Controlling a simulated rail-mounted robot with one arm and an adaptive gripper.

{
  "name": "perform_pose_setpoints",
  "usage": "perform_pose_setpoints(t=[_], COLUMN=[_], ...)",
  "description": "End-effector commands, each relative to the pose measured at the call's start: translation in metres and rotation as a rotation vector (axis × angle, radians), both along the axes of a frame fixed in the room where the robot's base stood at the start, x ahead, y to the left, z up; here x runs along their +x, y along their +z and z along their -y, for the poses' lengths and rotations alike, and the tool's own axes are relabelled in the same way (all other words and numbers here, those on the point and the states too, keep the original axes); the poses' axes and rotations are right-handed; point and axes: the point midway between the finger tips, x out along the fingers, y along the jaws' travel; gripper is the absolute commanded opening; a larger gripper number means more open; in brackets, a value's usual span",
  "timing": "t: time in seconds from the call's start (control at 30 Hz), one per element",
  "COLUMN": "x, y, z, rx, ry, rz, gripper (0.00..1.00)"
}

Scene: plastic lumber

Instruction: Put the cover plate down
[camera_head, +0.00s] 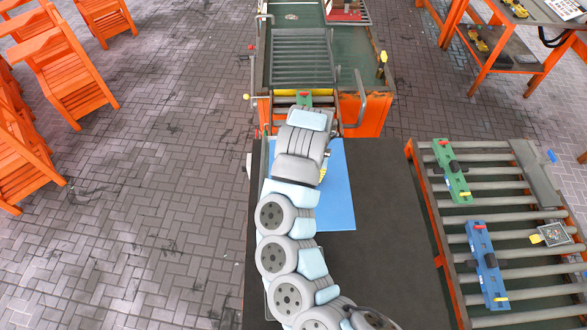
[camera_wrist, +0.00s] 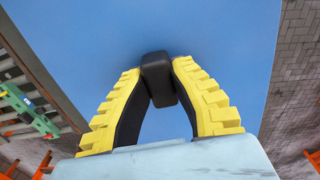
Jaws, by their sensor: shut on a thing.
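The cover plate appears to be the flat blue sheet (camera_head: 338,195), which is over the dark table top (camera_head: 395,190) and partly hidden by my arm. Its blue face fills much of the wrist view (camera_wrist: 220,35), with a black knob (camera_wrist: 157,75) on it. My gripper (camera_wrist: 158,82) has yellow-backed fingers shut on this knob. In the head view only a bit of yellow finger shows beside my wrist. I cannot tell whether the plate touches the table or hangs just above it.
A roller conveyor (camera_head: 520,187) at the right carries a green fixture (camera_head: 452,170) and a blue fixture (camera_head: 487,265). A green-topped orange machine (camera_head: 345,75) stands beyond the table. Orange chairs (camera_head: 60,75) stand at the left. The table is clear right of the plate.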

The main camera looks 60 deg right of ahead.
Motion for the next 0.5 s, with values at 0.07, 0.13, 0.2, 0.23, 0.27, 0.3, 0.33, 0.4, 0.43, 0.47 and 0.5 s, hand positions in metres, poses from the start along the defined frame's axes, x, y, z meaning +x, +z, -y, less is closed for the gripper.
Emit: perform_pose_setpoints(t=[0.07,0.13,0.2,0.23,0.27,0.3,0.33,0.4,0.43,0.47,0.5], x=[0.001,0.005,0.009,0.011,0.012,0.014,0.016,0.021,0.022,0.023,0.025], y=[-0.003,-0.006,-0.01,-0.012,-0.013,-0.014,-0.015,-0.017,-0.019,-0.02,-0.021], z=[0.004,0.009,0.013,0.015,0.017,0.02,0.022,0.026,0.027,0.029,0.031], rx=[-0.003,-0.004,-0.003,-0.002,-0.002,-0.004,-0.005,-0.005,-0.005,-0.004,-0.004], ry=[-0.003,-0.002,0.0,0.0,-0.001,-0.003,-0.001,0.001,0.0,-0.001,-0.001], rz=[0.001,0.001,-0.001,-0.001,-0.002,0.0,0.001,0.001,0.002,0.0,0.001], gripper=[0.0,0.0,0.0,0.0,0.0,0.0,0.0,0.0,0.0,0.0,0.0])
